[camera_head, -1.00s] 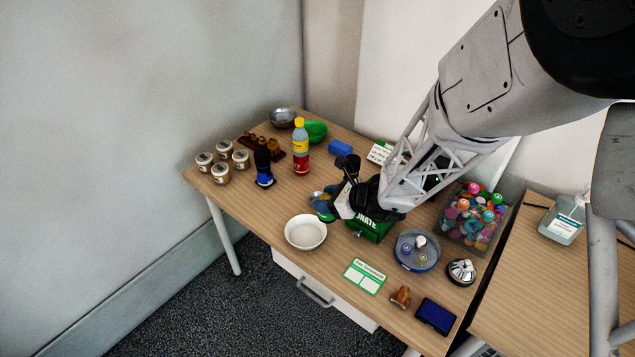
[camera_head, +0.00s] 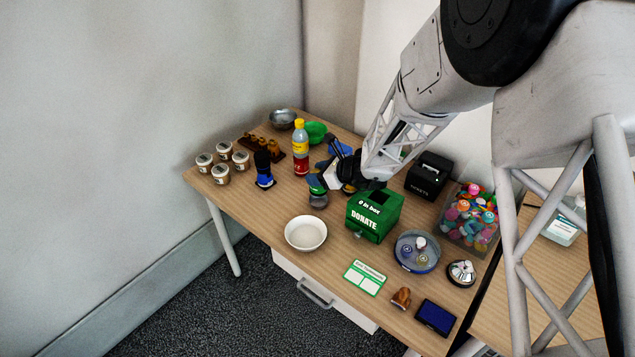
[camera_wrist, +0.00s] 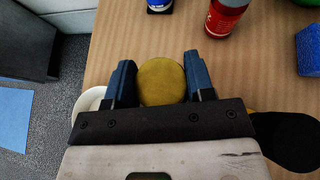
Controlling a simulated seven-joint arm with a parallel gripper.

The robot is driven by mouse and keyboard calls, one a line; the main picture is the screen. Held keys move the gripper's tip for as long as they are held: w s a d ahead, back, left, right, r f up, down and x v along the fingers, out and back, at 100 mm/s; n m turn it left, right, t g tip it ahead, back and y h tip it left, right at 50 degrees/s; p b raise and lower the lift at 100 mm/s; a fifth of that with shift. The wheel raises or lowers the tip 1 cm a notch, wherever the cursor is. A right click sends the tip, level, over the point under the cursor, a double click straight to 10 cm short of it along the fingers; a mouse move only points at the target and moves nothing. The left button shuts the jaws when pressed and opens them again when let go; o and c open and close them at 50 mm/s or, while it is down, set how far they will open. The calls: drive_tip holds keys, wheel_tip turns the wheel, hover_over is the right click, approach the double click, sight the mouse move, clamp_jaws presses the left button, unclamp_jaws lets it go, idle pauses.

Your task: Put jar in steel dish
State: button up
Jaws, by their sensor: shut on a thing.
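A jar with a round golden lid (camera_wrist: 162,82) is between my gripper's two blue fingers in the wrist view. In the head view the jar (camera_head: 318,201) shows just below the fingers, left of the green donation box. My gripper (camera_head: 318,184) is shut on the jar; the fingers also show in the wrist view (camera_wrist: 160,85). I cannot tell whether the jar touches the table. The steel dish (camera_head: 282,116) stands at the table's far corner, behind the bottle, and looks empty. It is out of the wrist view.
A red and yellow bottle (camera_head: 300,150), a green bowl (camera_head: 316,130) and a blue sponge (camera_head: 340,150) stand between jar and dish. A blue-black stamp-like object (camera_head: 264,168) is left of the bottle. A white bowl (camera_head: 306,222) and the donation box (camera_head: 374,214) are near the gripper.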

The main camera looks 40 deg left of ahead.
idle(0.3)
drive_tip(key=shift+f, duration=1.75)
drive_tip(key=shift+f, duration=0.35)
drive_tip(key=o, duration=1.3)
drive_tip(key=shift+o, duration=0.2)
drive_tip(key=shift+r, duration=0.1)
drive_tip(key=shift+r, duration=0.2)
drive_tip(key=shift+d+r, duration=0.15)
drive_tip(key=v, duration=1.1)
drive_tip(key=shift+d, duration=0.25)
